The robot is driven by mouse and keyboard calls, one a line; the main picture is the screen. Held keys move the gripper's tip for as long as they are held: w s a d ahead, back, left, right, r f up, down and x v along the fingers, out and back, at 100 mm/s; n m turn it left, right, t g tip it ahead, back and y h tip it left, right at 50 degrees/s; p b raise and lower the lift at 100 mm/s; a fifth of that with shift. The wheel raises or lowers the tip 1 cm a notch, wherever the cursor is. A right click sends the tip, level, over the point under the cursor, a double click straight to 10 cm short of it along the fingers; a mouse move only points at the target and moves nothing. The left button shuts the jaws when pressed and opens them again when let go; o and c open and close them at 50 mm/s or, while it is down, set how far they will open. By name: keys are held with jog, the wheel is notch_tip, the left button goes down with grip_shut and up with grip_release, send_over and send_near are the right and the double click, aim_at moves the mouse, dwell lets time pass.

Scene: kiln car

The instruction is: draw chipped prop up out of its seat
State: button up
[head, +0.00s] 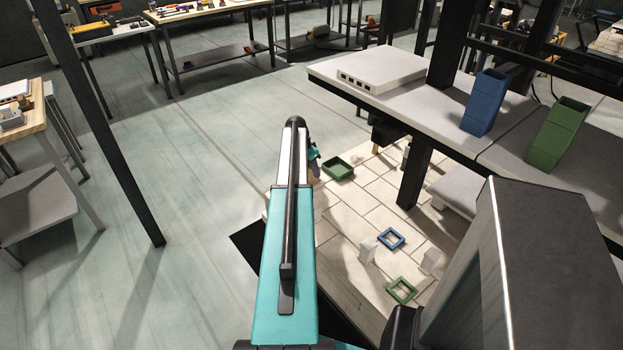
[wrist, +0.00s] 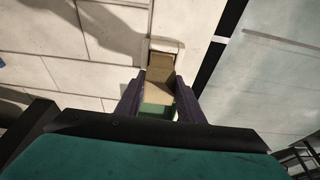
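In the wrist view a tan and brown upright prop (wrist: 160,75) stands between the two dark fingers of my gripper (wrist: 160,86). Its far end meets a pale seat (wrist: 166,46) on the light tiled deck. I see no clear gap between the fingers and the prop's sides, so my gripper looks shut on it. A green patch shows at the near end between the fingers; I cannot tell whether it is part of the prop. I cannot make out the chip. In the head view my own arm mostly hides the gripper and prop.
On the tiled deck (head: 345,236) are a green tray (head: 339,169), a blue frame (head: 391,238), a green frame (head: 402,291) and small white blocks (head: 367,250). A raised shelf (head: 415,98) on dark posts holds a blue holder (head: 485,101) and a green holder (head: 557,134).

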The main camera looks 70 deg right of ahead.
jog(key=shift+c, duration=0.9)
jog(key=shift+r, duration=0.55)
jog(key=shift+s+r+p, duration=0.1)
jog(key=shift+r+p, duration=0.9)
jog(key=shift+r, duration=1.25)
